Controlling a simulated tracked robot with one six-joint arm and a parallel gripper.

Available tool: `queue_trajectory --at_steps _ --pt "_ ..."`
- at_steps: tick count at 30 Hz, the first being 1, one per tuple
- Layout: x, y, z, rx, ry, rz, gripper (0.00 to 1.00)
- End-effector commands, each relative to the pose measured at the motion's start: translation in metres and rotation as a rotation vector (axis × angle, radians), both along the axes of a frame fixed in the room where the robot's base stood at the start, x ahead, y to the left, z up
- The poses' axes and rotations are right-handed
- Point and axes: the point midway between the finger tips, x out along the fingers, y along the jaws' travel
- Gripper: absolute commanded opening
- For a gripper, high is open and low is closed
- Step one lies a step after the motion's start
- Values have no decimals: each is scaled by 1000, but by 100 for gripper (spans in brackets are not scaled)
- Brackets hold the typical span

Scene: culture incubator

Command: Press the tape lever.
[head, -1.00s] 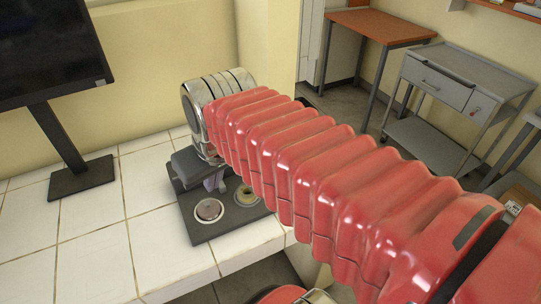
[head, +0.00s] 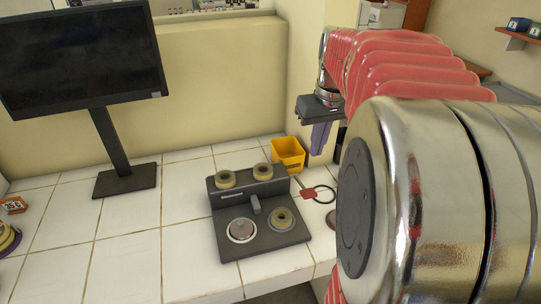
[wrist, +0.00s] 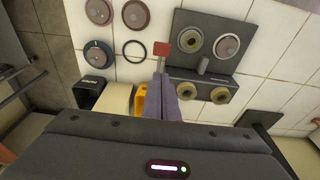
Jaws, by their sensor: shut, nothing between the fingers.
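The tape device (head: 232,243) is a dark grey base with a raised back block on the white tiles. A small grey lever (head: 256,204) stands up at its middle, in front of the block; in the wrist view the lever (wrist: 203,66) lies to the right of my fingers. My gripper (head: 319,150) hangs above the counter, to the right of the device and apart from it. Its purple fingers are together and empty, also in the wrist view (wrist: 161,78). A reel with a pinkish disc (head: 241,230) and a tan roll (head: 282,219) sit on the base.
Two tan rolls (head: 225,179) top the back block. A yellow bin (head: 288,153) stands behind. A red square (head: 308,194) and a black ring (head: 325,194) lie to the right. Several round discs (wrist: 98,53) lie at left in the wrist view. A monitor (head: 80,55) stands at left.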

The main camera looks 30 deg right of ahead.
Motion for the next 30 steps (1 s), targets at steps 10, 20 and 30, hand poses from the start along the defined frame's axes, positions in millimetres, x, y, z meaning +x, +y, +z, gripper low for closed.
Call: queue_trajectory --at_steps 10,20,30 --pt "1 1 -6 1 2 1 0" --pt "8 -1 -48 3 3 1 0" --pt "17 -3 -99 2 4 1 0"
